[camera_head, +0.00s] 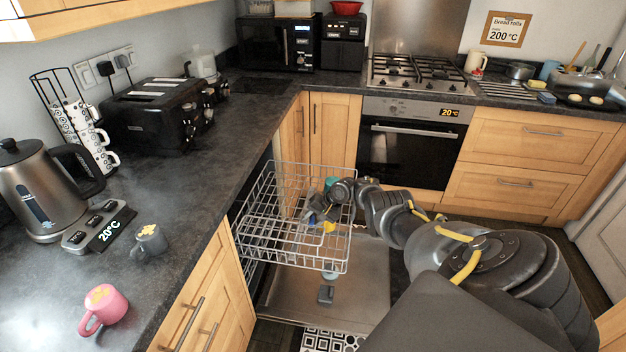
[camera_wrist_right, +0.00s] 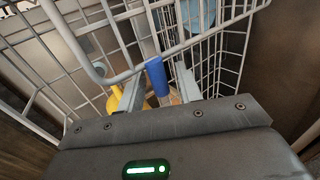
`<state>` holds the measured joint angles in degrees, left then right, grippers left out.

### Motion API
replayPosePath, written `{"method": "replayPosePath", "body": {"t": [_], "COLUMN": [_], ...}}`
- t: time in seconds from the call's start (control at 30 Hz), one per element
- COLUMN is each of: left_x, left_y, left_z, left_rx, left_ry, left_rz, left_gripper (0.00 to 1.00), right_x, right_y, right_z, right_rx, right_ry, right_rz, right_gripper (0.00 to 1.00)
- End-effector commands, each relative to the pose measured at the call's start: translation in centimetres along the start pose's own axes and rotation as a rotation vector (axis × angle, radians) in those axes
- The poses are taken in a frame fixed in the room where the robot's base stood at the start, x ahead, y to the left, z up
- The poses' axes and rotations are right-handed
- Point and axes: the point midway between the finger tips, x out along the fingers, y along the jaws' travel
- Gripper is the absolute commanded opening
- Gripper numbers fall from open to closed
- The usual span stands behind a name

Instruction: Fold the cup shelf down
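The pulled-out white wire rack (camera_head: 292,265) of the dishwasher hangs above the open door. The cup shelf is hard to tell apart from the rack's wires. My right gripper (camera_head: 316,212) reaches into the rack from the right, small and partly hidden by wires. In the right wrist view my right gripper (camera_wrist_right: 160,92) has its two fingers apart, with a blue clip-like piece (camera_wrist_right: 157,76) on the wires between them. A gap shows beside the blue piece, and I see no firm grip on it. My left gripper is not in view.
The open dishwasher door (camera_head: 285,298) lies flat below the rack. A yellow item (camera_wrist_right: 114,101) shows behind the wires. The left worktop (camera_head: 185,215) holds a pink mug (camera_head: 104,309), a grey mug (camera_head: 149,242) and a kettle (camera_head: 40,190). An oven (camera_head: 409,145) stands behind.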

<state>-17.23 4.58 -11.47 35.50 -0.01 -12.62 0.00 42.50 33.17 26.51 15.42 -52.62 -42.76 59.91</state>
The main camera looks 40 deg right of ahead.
Motion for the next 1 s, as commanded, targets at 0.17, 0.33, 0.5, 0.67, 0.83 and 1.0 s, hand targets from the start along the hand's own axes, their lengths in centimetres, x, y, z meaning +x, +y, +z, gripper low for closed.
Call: {"method": "replayPosePath", "body": {"t": [0.17,0.33,0.5,0.67,0.83,1.0], "left_x": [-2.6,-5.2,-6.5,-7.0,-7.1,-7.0], "left_y": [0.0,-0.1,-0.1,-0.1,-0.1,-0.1], "left_z": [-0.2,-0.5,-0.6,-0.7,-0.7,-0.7], "left_rx": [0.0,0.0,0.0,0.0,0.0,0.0], "left_ry": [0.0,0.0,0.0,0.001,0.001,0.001], "left_rz": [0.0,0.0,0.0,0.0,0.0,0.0], "left_gripper": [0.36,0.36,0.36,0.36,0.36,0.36], "right_x": [-3.0,-6.6,-9.1,-10.4,-10.7,-10.6], "right_y": [-0.2,-0.2,-0.1,0.0,0.1,0.1], "right_z": [-0.2,-0.2,-0.2,-0.2,-0.1,-0.1], "right_rx": [-0.001,-0.001,0.0,0.001,0.002,0.002], "right_ry": [0.004,0.003,0.002,0.002,0.001,0.001], "right_rz": [0.004,0.004,0.003,0.001,0.002,0.002], "right_gripper": [0.35,0.35,0.35,0.35,0.35,0.35]}}
